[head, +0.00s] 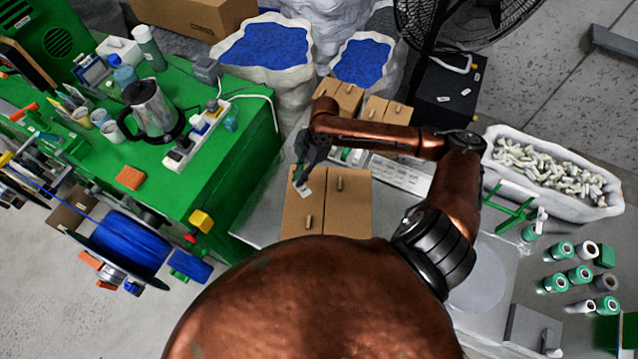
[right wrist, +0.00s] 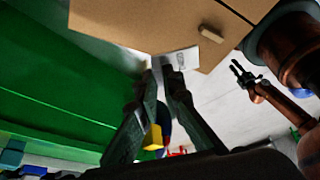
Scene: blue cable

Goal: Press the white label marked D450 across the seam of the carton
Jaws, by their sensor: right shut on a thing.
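The brown carton (head: 358,212) sits on the grey table, its seam running between two top panels. A small tan piece lies on each panel. My right gripper (head: 299,180) is over the carton's far left corner, left of the seam. In the right wrist view the right gripper (right wrist: 166,75) is shut on the white label (right wrist: 182,58). The label lies over the edge of the carton (right wrist: 140,22) there; whether it touches is unclear. Its dark print is too small to read.
More cartons (head: 388,110) stand behind. A green workbench (head: 185,165) with a kettle (head: 152,110) and power strip is at left. A white bin of pale pieces (head: 555,175) and several green rolls (head: 580,275) are at right.

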